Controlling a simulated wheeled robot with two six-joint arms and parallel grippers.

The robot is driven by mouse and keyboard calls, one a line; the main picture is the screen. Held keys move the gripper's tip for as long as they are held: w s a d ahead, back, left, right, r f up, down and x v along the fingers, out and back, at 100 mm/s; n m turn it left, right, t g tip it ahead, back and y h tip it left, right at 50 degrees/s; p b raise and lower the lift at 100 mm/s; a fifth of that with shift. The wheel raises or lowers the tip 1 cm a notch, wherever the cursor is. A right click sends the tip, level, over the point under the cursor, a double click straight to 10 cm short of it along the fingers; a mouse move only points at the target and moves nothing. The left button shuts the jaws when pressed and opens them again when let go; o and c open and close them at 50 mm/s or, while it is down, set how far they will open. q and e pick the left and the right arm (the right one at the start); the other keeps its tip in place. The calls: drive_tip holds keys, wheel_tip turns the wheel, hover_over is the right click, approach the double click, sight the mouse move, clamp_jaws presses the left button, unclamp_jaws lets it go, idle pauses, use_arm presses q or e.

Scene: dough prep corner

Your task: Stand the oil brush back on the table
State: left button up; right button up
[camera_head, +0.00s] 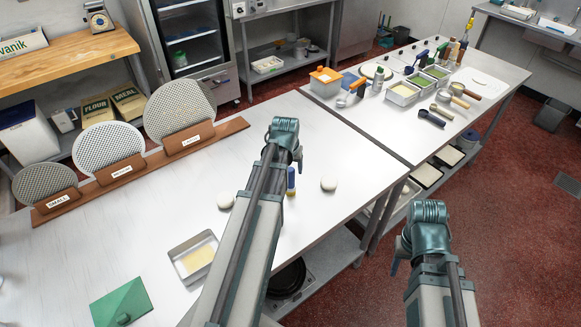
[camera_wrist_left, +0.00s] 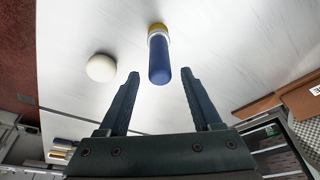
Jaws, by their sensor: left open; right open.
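The oil brush (camera_head: 291,181), with a blue body and a yellow band, is on the white table beside my left forearm. My right gripper (camera_head: 427,213) is open and empty, out over the red floor right of the table.
Pale dough balls (camera_head: 329,184) (camera_head: 226,200) lie on either side of the brush. A metal tray (camera_head: 183,250) and a green lidded thing (camera_head: 121,303) are at the front left. Round screens stand in a wooden rack (camera_head: 100,187). Bins and utensils fill the far table (camera_head: 340,115).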

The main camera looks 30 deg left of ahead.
use_arm(q)
drive_tip(key=p+v, duration=1)
drive_tip(key=v, duration=0.1)
drive_tip(key=s+d+m+g, duration=0.1)
drive_tip(key=s+d, duration=0.3)
drive_tip(key=d, duration=0.5)
drive_tip(key=s+d+m+g, duration=0.1)
drive_tip(key=s+d+m, duration=0.3)
drive_tip(key=d, duration=0.6)
drive_tip(key=s+d+m+g, duration=0.1)
drive_tip(key=s+d, duration=0.3)
drive_tip(key=d, duration=0.6)
drive_tip(key=shift+s+f+m+g, duration=0.4)
drive_tip(key=shift+f+m, duration=0.05)
drive_tip(key=shift+m, duration=0.25)
drive_tip(key=shift+d, duration=0.1)
